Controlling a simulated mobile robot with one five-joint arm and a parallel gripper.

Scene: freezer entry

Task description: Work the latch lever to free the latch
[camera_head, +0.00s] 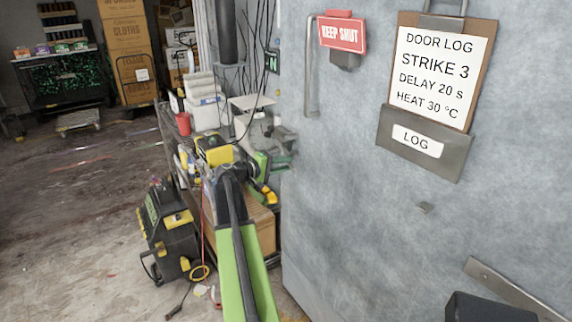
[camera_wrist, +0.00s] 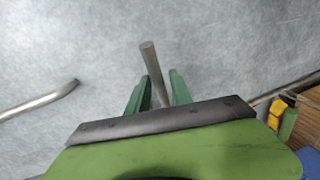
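The latch lever appears as a plain grey metal rod (camera_wrist: 155,70) in the wrist view, its free end pointing up and slightly left. My gripper (camera_wrist: 158,84) has its two green fingers on either side of the rod. A narrow gap shows beside the rod, so the fingers look open around it; contact is not clear. In the head view my gripper (camera_head: 284,160) is at the left edge of the grey door (camera_head: 390,230). A small grey metal fitting (camera_head: 285,135) sits just above the fingers there. The latch itself cannot be made out.
A vertical pull handle (camera_head: 312,65), a red "KEEP SHUT" sign (camera_head: 342,33) and a log clipboard (camera_head: 438,70) are on the door. A cluttered shelf cart (camera_head: 195,150) stands behind my arm. A black and yellow machine (camera_head: 168,235) is on the floor to the left.

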